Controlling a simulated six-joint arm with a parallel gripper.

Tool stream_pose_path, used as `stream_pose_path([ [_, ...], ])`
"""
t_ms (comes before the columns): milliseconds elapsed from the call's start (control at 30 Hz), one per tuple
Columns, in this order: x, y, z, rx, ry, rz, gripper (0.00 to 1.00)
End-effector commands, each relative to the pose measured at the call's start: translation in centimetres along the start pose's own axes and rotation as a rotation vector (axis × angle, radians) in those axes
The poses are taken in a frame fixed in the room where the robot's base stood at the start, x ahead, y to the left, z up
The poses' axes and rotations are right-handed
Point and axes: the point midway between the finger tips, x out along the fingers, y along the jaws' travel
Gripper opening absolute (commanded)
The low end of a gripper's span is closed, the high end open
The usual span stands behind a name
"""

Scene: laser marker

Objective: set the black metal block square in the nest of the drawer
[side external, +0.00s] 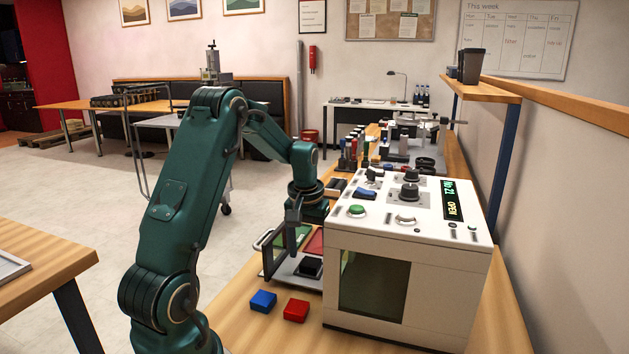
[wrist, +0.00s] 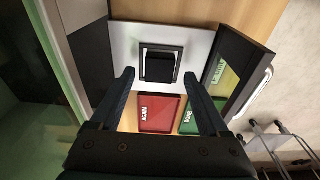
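The black metal block (side external: 309,267) sits on the pale plate of the open drawer (side external: 283,272), at the front left of the white machine. In the wrist view the block (wrist: 159,67) lies within the dark, light-edged square nest (wrist: 141,82) and looks roughly square to it. Whether it is fully seated I cannot tell. My gripper (wrist: 158,79) is open and empty, its two fingers spread either side of the block in the picture. In the side view my gripper (side external: 293,218) is above the drawer, apart from the block.
A red panel marked AGAIN (wrist: 159,112) and a green panel marked DONE (wrist: 188,122) lie beside the plate. The white machine (side external: 455,270) stands close to the right, its display reading OPEN. A blue block (side external: 263,301) and a red block (side external: 296,311) lie on the bench.

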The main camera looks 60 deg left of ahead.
Motion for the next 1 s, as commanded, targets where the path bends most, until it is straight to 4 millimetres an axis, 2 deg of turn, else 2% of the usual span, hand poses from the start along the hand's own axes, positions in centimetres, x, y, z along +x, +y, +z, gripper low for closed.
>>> stream_pose_path([
  [33,-1.2,0.0,-0.1,0.000,0.009,0.001,0.79],
  [200,-5.0,0.0,-0.1,0.000,0.009,0.001,0.79],
  [433,-8.9,0.0,-0.1,0.000,0.006,0.001,0.79],
  [633,-10.2,0.0,0.0,0.000,0.001,0.001,0.79],
  [1000,-10.1,0.0,0.5,0.007,-0.014,-0.013,0.79],
])
